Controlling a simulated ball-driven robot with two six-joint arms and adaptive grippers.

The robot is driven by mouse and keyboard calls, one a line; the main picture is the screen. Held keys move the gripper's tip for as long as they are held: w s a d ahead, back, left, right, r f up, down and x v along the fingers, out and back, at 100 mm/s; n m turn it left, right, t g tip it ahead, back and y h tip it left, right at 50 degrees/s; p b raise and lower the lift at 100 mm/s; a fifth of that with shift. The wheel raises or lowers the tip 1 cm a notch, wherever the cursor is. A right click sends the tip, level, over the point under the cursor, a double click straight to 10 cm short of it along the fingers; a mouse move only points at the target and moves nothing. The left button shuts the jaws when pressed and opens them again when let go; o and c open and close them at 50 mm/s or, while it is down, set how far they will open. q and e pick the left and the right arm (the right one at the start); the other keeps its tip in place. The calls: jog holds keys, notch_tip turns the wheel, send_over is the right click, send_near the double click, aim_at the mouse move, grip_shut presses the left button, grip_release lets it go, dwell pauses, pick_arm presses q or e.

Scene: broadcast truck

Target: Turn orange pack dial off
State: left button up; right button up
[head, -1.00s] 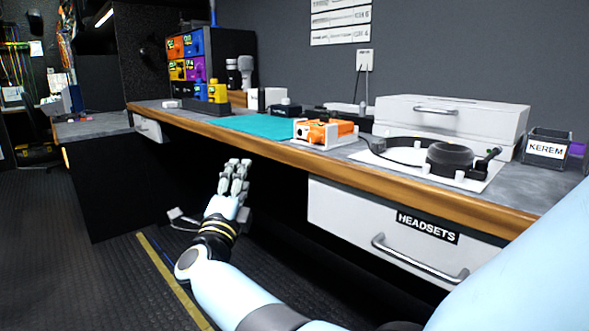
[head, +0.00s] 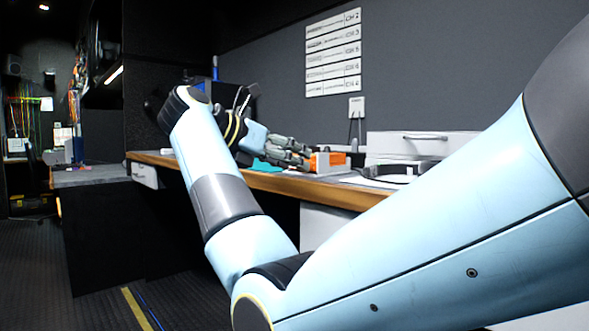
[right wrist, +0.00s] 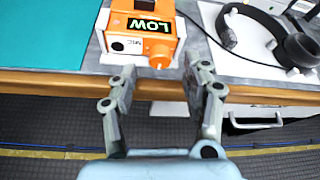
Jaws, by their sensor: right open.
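The orange pack (right wrist: 143,24) sits in a white cradle on the counter in the right wrist view. Its screen reads LOW, a MIC socket is at its left, and a round orange dial (right wrist: 161,56) is at its near right. In the head view the pack (head: 328,160) shows just right of my right gripper (head: 302,153). In the right wrist view my right gripper (right wrist: 156,90) is open and empty. Its fingers are apart, in front of the counter's edge, with the dial between and beyond the tips. No contact with the dial shows. My left gripper is not in view.
A teal mat (right wrist: 45,30) lies left of the pack. A black headset (right wrist: 268,32) lies to its right. The counter has a wooden front edge (right wrist: 40,82). A white drawer case (head: 420,144) stands behind the headset. The floor below is dark.

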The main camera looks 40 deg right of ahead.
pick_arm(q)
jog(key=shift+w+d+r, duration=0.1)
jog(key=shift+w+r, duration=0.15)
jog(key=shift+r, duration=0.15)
pick_arm(e)
jog(key=shift+x, duration=0.85)
grip_shut()
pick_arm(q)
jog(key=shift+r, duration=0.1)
pick_arm(e)
jog(key=shift+w+r+n+g+p, duration=0.1)
jog(key=shift+n+g+p, duration=0.8)
jog(key=shift+n+p, duration=0.25)
jog(key=shift+n, duration=0.35)
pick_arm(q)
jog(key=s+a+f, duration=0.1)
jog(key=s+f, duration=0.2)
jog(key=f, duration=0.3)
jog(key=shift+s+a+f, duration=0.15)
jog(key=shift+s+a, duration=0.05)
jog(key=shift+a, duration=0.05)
pick_arm(e)
grip_release()
